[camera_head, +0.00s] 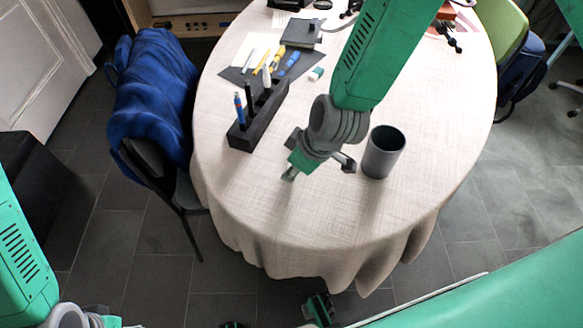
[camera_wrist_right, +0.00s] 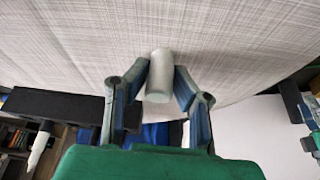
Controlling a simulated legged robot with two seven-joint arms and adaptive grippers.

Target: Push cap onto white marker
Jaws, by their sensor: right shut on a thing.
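My right gripper (camera_head: 319,172) is over the front half of the table, between the pen rack and the grey cup. In the right wrist view its fingers (camera_wrist_right: 161,84) are shut on a short pale grey cylinder, which looks like the cap (camera_wrist_right: 159,68). The head view hides the cap behind the gripper. A white marker (camera_head: 267,77) stands upright in the black rack (camera_head: 241,136), left of and beyond the gripper. The marker also shows at the left of the wrist view (camera_wrist_right: 39,148).
A dark grey cup (camera_head: 384,152) stands close to the right of my right gripper. A small white and teal piece (camera_head: 316,73) lies nearby. The front of the tablecloth (camera_head: 290,225) is clear.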

